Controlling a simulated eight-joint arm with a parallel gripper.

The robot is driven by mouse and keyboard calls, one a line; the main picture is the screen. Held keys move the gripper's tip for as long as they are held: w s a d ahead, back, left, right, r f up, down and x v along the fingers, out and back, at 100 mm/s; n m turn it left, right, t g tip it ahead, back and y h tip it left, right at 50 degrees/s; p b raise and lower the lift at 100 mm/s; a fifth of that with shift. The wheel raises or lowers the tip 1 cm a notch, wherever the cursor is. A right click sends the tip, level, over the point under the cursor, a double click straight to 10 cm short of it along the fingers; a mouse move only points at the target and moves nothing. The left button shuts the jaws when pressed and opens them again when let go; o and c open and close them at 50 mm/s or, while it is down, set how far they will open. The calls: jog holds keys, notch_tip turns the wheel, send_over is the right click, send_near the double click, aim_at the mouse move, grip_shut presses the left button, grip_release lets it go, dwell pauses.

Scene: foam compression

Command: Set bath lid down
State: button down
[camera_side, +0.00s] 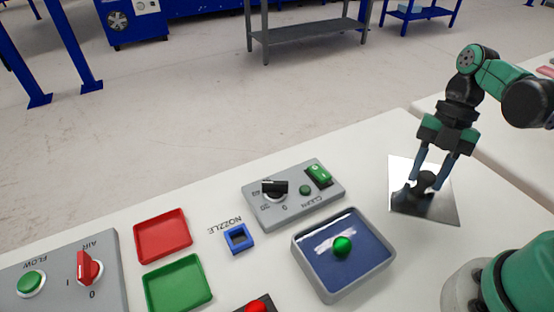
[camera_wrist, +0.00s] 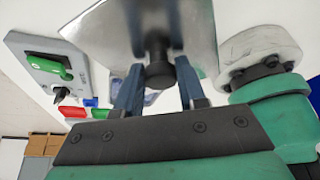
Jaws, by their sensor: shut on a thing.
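The bath lid (camera_side: 436,206) is a flat grey metal plate with a dark knob (camera_side: 425,183). It is at the right of the side view, right of the bath (camera_side: 305,270), and looks close to the table; I cannot tell whether it touches. My gripper (camera_side: 431,180) is shut on the knob from above. In the wrist view the lid (camera_wrist: 110,35) fills the top middle, and my gripper's fingers (camera_wrist: 158,85) stand on either side of the knob. The bath is a grey tray with blue liquid and a green ball (camera_side: 342,246) in it, uncovered.
A grey CLEAN panel (camera_side: 257,209) with a knob and a green switch stands behind the bath. A blue NOZZLE holder (camera_side: 239,238), a red tray (camera_side: 162,236), a green tray (camera_side: 178,284) and a FLOW/AIR panel (camera_side: 60,262) lie to the left. Bare table surrounds the lid.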

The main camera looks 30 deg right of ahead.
aim_at(414, 198)
jog(key=shift+f, duration=3.4)
jog(key=c, duration=0.5)
grip_release()
jog(key=shift+r, duration=0.1)
